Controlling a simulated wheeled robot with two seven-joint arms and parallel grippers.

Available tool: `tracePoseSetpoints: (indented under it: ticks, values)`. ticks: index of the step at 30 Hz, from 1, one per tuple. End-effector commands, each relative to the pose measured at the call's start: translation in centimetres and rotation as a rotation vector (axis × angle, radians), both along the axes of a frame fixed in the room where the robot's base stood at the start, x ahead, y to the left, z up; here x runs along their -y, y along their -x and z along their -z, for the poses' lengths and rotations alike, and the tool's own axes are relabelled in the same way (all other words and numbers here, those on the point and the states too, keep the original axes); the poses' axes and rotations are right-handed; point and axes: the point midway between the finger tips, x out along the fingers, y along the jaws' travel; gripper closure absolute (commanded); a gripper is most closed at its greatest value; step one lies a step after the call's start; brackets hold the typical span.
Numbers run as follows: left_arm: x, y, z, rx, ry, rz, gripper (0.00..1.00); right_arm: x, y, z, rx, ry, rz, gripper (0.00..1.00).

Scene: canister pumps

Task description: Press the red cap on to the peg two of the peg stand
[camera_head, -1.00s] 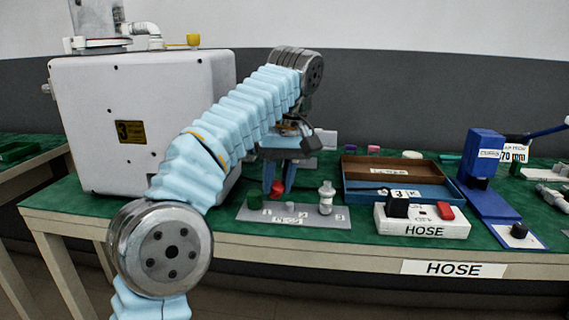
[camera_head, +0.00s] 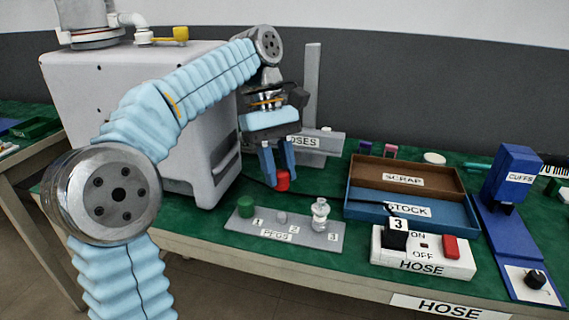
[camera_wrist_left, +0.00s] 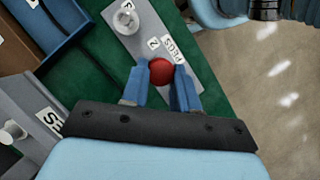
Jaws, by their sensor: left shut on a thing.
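My left gripper (camera_head: 279,180) is shut on the red cap (camera_head: 282,181) and holds it up above and behind the peg stand in the head view. The peg stand (camera_head: 262,237) is a grey plate labelled PEGS with spots 1, 2 and 3. Peg two (camera_head: 282,217) is a short, bare pale peg. A white fitting (camera_head: 320,214) stands at peg three. In the left wrist view the red cap (camera_wrist_left: 161,71) sits between the blue fingertips, over the stand (camera_wrist_left: 203,72) near the label 2; peg two is hidden there.
Right of the stand are the brown SCRAP tray (camera_head: 452,170), the blue STOCK tray (camera_head: 455,212) and the HOSE switch box (camera_head: 440,262). A blue CUFFS press (camera_head: 513,172) stands further right. A large white machine (camera_head: 70,95) is at left.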

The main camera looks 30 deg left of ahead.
Motion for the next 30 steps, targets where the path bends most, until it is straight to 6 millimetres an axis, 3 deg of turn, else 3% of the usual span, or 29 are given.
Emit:
tracePoseSetpoints:
  ticks: [8,21,30]
  values:
    - [0.0,0.0,0.3,-0.001,-0.002,-0.001,0.99,0.0,0.0,0.3,0.0,0.0,0.0,0.49]
    - [0.0,0.0,4.8,-0.001,-0.002,0.0,0.99,0.1,0.0,3.1,0.001,0.003,0.005,0.49]
    - [0.0,0.0,6.2,-0.001,-0.003,0.001,0.99,0.2,0.0,3.7,0.001,0.004,0.007,0.49]
